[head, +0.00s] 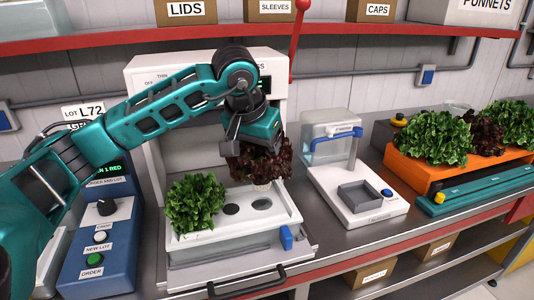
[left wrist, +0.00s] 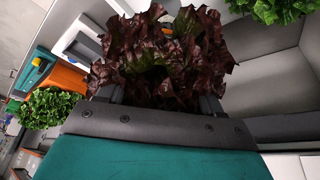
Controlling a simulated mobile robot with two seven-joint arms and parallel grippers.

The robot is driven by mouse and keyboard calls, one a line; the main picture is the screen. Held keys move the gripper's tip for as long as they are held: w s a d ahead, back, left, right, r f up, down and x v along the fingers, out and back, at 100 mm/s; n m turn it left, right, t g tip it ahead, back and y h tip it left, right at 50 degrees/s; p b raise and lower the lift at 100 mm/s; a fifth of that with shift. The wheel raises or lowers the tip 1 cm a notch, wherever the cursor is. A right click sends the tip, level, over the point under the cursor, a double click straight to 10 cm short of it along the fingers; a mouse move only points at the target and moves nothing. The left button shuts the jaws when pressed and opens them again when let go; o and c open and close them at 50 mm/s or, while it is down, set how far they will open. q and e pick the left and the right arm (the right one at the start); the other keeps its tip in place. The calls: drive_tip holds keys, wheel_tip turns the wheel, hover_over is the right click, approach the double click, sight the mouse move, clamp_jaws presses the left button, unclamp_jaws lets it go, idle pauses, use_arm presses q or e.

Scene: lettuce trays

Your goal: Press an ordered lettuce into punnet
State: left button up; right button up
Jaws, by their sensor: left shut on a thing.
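My left gripper (head: 252,138) is shut on a dark red lettuce (head: 262,165) with a pale root plug below its leaves. It holds the lettuce upright above the white tray (head: 180,240), over the right part of it. The red lettuce also fills the middle of the left wrist view (left wrist: 160,60), where its leaves hide the fingertips. A green lettuce (head: 196,203) sits in the left of the tray, and two dark round holes beside it are empty. On the right, a white device (head: 385,215) bears an empty grey square punnet-like holder (head: 360,197). My right gripper is not visible.
An orange bed (head: 415,172) with several green and red lettuces stands at the far right. A blue control box (head: 98,245) with a green button stands left of the tray. A white cabinet surrounds the tray's back. A red shelf edge runs above.

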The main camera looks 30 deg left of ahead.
sight(261, 184)
use_arm(q)
wheel_tip(261, 184, down, 5)
drive_tip(key=b, duration=0.3)
drive_tip(key=shift+b, duration=0.4)
drive_tip(key=shift+f+b, duration=0.3)
drive_tip(key=shift+f, duration=0.4)
drive_tip(key=shift+f+b, duration=0.2)
drive_tip(key=shift+b, duration=0.2)
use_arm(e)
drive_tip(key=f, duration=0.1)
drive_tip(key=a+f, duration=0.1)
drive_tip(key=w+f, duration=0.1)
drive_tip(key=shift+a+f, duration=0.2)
use_arm(q)
drive_tip(key=shift+f, duration=0.15)
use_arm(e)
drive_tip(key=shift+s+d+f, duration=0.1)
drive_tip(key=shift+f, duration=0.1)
use_arm(q)
drive_tip(key=shift+f, duration=0.1)
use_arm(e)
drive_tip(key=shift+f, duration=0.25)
use_arm(q)
drive_tip(key=shift+f+b, duration=0.35)
drive_tip(key=shift+b, duration=0.1)
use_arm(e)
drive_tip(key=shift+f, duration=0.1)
